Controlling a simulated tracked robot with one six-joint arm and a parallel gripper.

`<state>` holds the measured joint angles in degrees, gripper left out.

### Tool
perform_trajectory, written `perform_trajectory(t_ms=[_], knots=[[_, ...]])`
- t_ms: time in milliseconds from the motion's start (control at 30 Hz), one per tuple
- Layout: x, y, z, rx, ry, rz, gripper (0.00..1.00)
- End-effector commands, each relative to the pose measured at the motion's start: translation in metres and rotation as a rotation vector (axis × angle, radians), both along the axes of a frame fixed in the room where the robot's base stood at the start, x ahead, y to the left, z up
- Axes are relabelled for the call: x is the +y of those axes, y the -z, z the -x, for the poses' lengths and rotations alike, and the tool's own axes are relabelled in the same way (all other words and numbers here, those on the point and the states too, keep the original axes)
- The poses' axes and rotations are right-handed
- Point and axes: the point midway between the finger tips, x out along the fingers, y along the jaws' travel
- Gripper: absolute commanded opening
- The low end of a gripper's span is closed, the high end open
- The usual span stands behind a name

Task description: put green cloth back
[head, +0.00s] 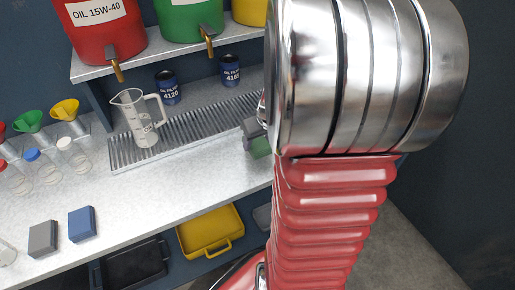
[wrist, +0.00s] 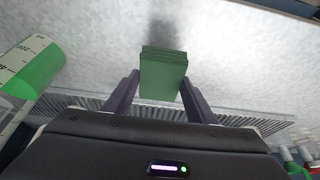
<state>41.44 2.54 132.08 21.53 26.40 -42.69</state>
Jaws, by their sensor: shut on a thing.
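The green cloth (wrist: 163,76) is a folded block between the two fingers of my gripper (wrist: 160,84) in the wrist view. My gripper is shut on it, with the cloth's far end sticking out past the fingertips. A dark shadow lies on the pale bench beyond it. In the head view the cloth (head: 260,147) shows partly beside my arm, and my gripper (head: 252,128) is mostly hidden behind my wrist. I cannot tell how far the cloth is above the bench.
A blue block (head: 82,224) and a grey block (head: 43,239) lie at the bench's front left. A clear jug (head: 139,118) stands on the drain grate (head: 185,133). A green-filled graduated vessel (wrist: 33,68) is left in the wrist view. The bench middle (head: 180,180) is clear.

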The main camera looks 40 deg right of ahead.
Motion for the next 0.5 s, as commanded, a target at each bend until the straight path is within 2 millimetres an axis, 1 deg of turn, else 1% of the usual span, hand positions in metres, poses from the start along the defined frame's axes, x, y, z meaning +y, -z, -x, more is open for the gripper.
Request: perform_trajectory(t_ms=[167, 267, 500], knots=[[0.0, 0.0, 0.0, 0.0, -0.001, 0.0, 0.3], [0.001, 0.003, 0.0, 0.001, 0.0, -0.001, 0.3], [0.002, 0.031, 0.0, 0.002, -0.002, -0.003, 0.3]])
